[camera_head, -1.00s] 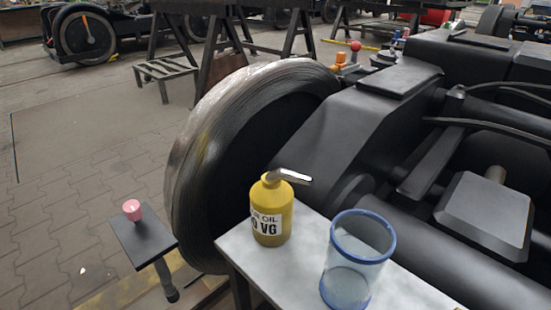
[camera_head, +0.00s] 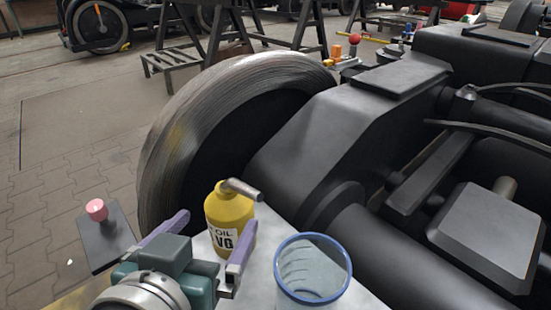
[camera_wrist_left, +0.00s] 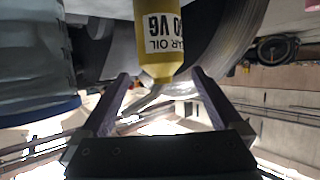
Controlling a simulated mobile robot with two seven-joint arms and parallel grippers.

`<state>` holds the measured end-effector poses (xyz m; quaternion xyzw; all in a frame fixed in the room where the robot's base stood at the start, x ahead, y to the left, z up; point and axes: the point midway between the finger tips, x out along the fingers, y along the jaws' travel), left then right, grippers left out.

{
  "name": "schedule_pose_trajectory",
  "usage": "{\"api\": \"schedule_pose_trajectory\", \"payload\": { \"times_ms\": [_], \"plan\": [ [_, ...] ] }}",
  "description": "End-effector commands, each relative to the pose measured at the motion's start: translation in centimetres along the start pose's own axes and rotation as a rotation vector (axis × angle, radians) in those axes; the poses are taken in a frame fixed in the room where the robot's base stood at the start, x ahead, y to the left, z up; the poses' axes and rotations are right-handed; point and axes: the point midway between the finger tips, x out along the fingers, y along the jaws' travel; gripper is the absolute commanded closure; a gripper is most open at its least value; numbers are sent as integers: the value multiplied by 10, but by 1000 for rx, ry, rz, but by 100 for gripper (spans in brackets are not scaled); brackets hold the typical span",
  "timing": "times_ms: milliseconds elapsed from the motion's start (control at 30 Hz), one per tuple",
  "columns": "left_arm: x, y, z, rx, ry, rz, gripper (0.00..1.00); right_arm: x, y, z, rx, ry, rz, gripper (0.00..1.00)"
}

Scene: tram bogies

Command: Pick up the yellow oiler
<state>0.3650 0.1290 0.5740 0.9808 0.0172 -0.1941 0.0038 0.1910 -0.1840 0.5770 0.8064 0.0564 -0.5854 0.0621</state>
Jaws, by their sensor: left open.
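The yellow oiler (camera_head: 229,214), with a white label and a grey spout, stands upright on a light grey table (camera_head: 262,270). My left gripper (camera_head: 207,232) is open in front of it, with one purple finger to its left and the other near its lower right side. In the left wrist view the oiler (camera_wrist_left: 158,40) appears upside down, centred between and beyond the two fingers of the gripper (camera_wrist_left: 160,85). I cannot tell whether the fingers touch it. My right gripper is not in view.
A clear, blue-rimmed container (camera_head: 312,272) stands on the table just right of the oiler. A large metal wheel (camera_head: 200,120) and the black bogie frame (camera_head: 350,120) are behind.

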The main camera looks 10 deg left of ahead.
Motion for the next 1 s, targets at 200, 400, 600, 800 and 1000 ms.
{"api": "schedule_pose_trajectory", "payload": {
  "times_ms": [200,400,600,800,1000],
  "plan": [
    [24,0,2,0,0,0,0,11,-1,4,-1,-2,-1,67],
    [53,0,6,4,3,0,0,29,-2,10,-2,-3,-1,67],
    [73,0,4,0,-1,-1,0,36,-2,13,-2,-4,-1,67],
    [74,0,3,0,-3,-1,0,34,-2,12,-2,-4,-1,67],
    [73,0,3,0,-3,-1,18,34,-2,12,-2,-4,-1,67]
  ]
}}
